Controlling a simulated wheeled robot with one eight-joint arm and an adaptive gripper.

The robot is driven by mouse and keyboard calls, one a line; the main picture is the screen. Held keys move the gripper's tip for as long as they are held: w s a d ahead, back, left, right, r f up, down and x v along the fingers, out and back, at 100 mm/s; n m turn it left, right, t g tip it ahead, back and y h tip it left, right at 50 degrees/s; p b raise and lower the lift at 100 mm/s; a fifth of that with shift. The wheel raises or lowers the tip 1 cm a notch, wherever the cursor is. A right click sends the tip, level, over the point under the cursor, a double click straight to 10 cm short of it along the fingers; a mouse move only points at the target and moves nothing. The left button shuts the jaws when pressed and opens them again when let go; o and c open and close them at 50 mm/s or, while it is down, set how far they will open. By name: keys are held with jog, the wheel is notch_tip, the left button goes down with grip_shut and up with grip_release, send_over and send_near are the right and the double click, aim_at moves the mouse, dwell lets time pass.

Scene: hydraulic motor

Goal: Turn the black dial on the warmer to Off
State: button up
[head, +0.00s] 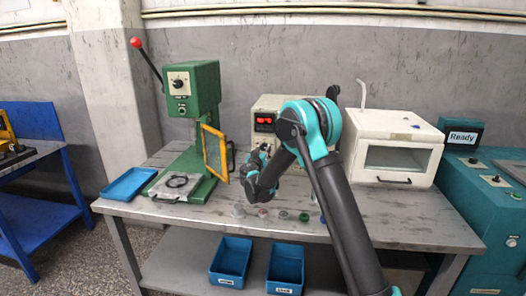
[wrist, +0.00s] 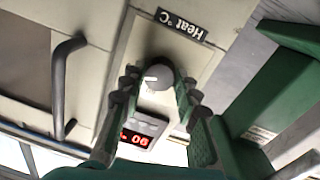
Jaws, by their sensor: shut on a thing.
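The warmer (head: 262,107) is a beige box with a red display, at the back of the grey workbench. My arm partly hides it in the head view. In the head view my gripper (head: 262,158) is in front of the warmer, and the dial is hidden. The display (wrist: 140,137) reads 06 or 90; the picture is tilted.
A green press (head: 205,90) with a yellow-framed guard (head: 214,152) stands close left of my gripper. A white oven (head: 395,145) is to the right. Several small parts (head: 282,214) lie near the front edge. A blue tray (head: 129,184) is at the left.

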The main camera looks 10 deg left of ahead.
jog(key=n+y, duration=0.1)
jog(key=n, duration=1.3)
jog(key=n+y, duration=0.1)
jog(key=n, duration=1.3)
jog(key=shift+s+d+f+n, duration=0.1)
jog(key=shift+n, duration=0.2)
dwell(0.3)
jog(key=o, duration=1.2)
jog(key=shift+c, duration=0.2)
